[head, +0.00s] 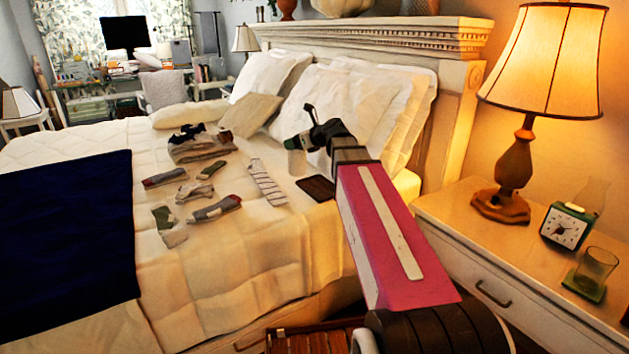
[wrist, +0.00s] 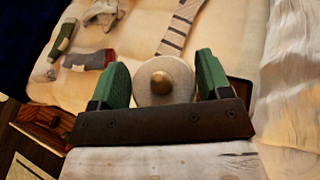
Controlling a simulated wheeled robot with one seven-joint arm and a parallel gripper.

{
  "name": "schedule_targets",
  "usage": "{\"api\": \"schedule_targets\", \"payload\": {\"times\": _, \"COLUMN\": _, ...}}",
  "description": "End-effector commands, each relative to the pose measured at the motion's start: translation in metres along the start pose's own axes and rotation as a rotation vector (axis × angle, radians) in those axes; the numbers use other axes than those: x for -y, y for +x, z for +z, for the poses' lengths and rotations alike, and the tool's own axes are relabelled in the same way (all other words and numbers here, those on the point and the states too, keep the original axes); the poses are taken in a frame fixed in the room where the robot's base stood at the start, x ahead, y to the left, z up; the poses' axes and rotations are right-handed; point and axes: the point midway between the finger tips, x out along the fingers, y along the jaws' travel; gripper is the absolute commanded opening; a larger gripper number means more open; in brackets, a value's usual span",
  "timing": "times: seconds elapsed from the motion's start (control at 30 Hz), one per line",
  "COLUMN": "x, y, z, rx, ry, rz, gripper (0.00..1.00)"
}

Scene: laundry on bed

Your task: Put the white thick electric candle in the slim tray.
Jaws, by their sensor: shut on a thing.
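The white thick electric candle (wrist: 148,97) shows end-on in the wrist view, as a pale disc with a brass-coloured centre. It sits between the two green fingers of my gripper (wrist: 163,82), which is shut on it. In the head view the candle (head: 297,163) hangs under my gripper (head: 298,143), above the bed; its height is hard to tell. A flat dark brown tray (head: 316,188), which seems to be the slim tray, lies on the bed just right of the candle. In the wrist view, part of it (wrist: 241,89) shows behind the right finger.
A striped cloth strip (head: 267,183) lies left of the tray. Several socks (head: 215,208) and folded clothes (head: 198,148) lie further left, near a dark blue blanket (head: 65,230). Pillows (head: 345,112) stand behind. A nightstand (head: 470,215) with a lamp (head: 515,165) is at right.

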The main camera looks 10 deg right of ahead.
Motion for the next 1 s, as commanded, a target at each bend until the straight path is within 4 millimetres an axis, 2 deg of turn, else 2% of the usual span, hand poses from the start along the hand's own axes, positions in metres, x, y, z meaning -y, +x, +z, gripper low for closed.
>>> {"api": "schedule_targets", "payload": {"times": 0.4, "x": 0.076, "y": 0.005, "z": -0.046, "rx": 0.000, "ry": 0.004, "rz": -0.003, "gripper": 0.30}}
{"api": "schedule_targets", "payload": {"times": 0.6, "x": 0.105, "y": 0.006, "z": -0.065, "rx": 0.000, "ry": 0.003, "rz": -0.001, "gripper": 0.30}}
{"api": "schedule_targets", "payload": {"times": 0.87, "x": 0.113, "y": 0.007, "z": -0.076, "rx": 0.000, "ry": 0.001, "rz": 0.000, "gripper": 0.30}}
{"api": "schedule_targets", "payload": {"times": 1.0, "x": 0.112, "y": 0.013, "z": -0.090, "rx": 0.000, "ry": 0.002, "rz": 0.001, "gripper": 0.30}}
